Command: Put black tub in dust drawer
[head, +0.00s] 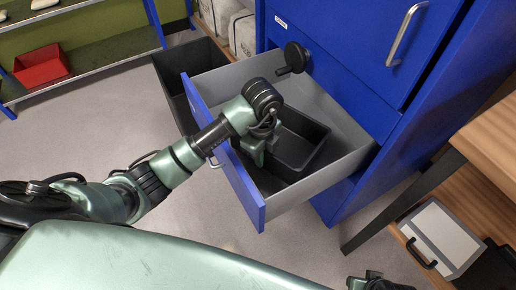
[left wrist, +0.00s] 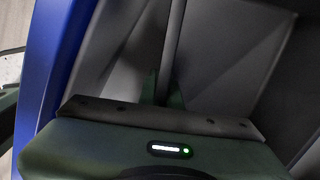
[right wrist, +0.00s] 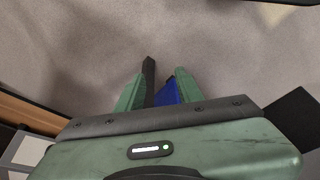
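The black tub (head: 300,143) is inside the open dust drawer, below the drawer's rim. I cannot tell whether it rests flat on the drawer floor. The dust drawer (head: 318,186) has grey walls and a blue front and is pulled out of the blue cabinet. My left gripper (head: 258,158) reaches down over the drawer front to the tub's near-left wall. In the left wrist view its green fingers (left wrist: 164,92) are close together on both sides of the tub wall (left wrist: 172,45).
The blue cabinet (head: 345,72) has a black knob (head: 293,58). A dark bin (head: 178,88) stands behind the drawer. A red bin (head: 40,67) is on the shelf at left. A wooden bench (head: 490,140) stands at right, with a white-lidded box (head: 440,236) lower down. Floor at left is clear.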

